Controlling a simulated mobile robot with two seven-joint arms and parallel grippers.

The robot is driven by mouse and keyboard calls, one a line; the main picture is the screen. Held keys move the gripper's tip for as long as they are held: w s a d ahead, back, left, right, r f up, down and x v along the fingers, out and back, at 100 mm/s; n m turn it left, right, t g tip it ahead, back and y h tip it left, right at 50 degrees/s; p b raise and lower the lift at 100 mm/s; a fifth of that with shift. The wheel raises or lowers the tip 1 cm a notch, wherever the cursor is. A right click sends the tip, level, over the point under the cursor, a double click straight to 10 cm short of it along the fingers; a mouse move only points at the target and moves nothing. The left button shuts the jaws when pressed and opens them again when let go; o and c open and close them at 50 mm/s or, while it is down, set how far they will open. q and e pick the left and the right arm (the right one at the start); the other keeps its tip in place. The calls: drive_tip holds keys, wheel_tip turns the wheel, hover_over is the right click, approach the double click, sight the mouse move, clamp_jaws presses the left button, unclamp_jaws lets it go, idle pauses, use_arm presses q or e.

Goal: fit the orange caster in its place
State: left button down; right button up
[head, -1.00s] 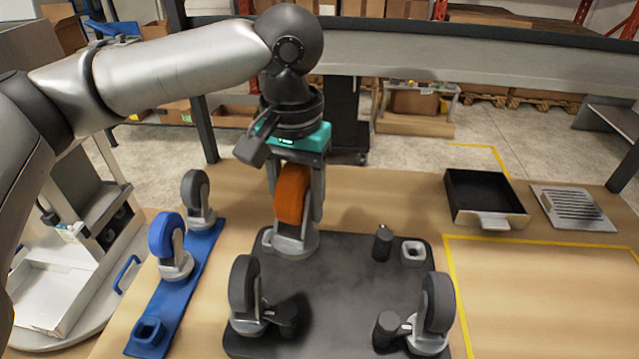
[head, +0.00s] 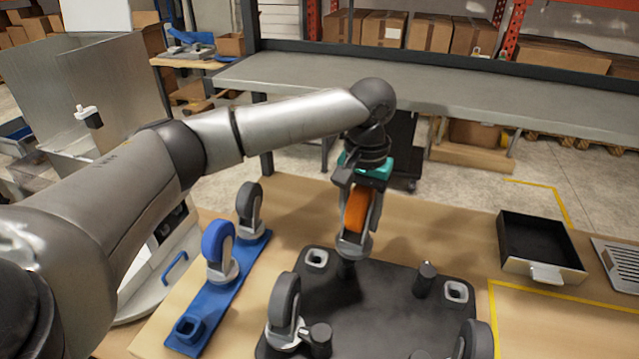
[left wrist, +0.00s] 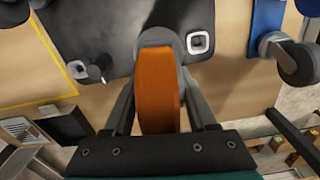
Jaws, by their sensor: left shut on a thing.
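My left gripper (head: 356,215) is shut on the orange caster (head: 355,207), wheel up and grey base down. It holds the caster near the back edge of the dark base plate (head: 375,310), right of the empty back-left socket (head: 316,258). A dark post beneath the caster is partly hidden. The back-right socket (head: 455,291) is also empty, with a black post (head: 425,280) beside it. In the left wrist view the orange wheel (left wrist: 158,92) lies between the fingers, and the near socket (left wrist: 198,43) shows beside its base. My right gripper is not in view.
Grey-wheeled casters stand at the plate's front left (head: 284,308) and front right (head: 476,342). A blue rail (head: 212,315) at left holds a blue caster (head: 219,250), a dark caster (head: 249,212) and an empty socket. A black tray (head: 540,250) stands at right.

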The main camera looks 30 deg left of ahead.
use_arm(q)
drive_tip(key=a+f+n+p, duration=0.1)
drive_tip(key=a+f+p, duration=0.3)
drive_tip(key=a, duration=0.5)
drive_tip(key=shift+w+f, duration=0.35)
drive_tip(key=shift+f, duration=0.6)
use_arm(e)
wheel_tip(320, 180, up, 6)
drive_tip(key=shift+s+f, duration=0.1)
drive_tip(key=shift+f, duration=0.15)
use_arm(q)
drive_tip(key=shift+d+p, duration=0.1)
drive_tip(key=shift+p, duration=0.55)
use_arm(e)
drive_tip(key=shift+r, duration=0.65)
use_arm(q)
drive_tip(key=shift+f+b, duration=0.7)
drive_tip(key=shift+f, duration=1.2)
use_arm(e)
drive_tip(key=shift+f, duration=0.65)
use_arm(q)
drive_tip(key=shift+c, duration=0.6)
unclamp_jaws()
drive_tip(key=shift+s, duration=0.1)
wheel_tip(320, 180, up, 15)
drive_tip(key=shift+r+p, duration=0.15)
drive_tip(key=shift+p, duration=0.15)
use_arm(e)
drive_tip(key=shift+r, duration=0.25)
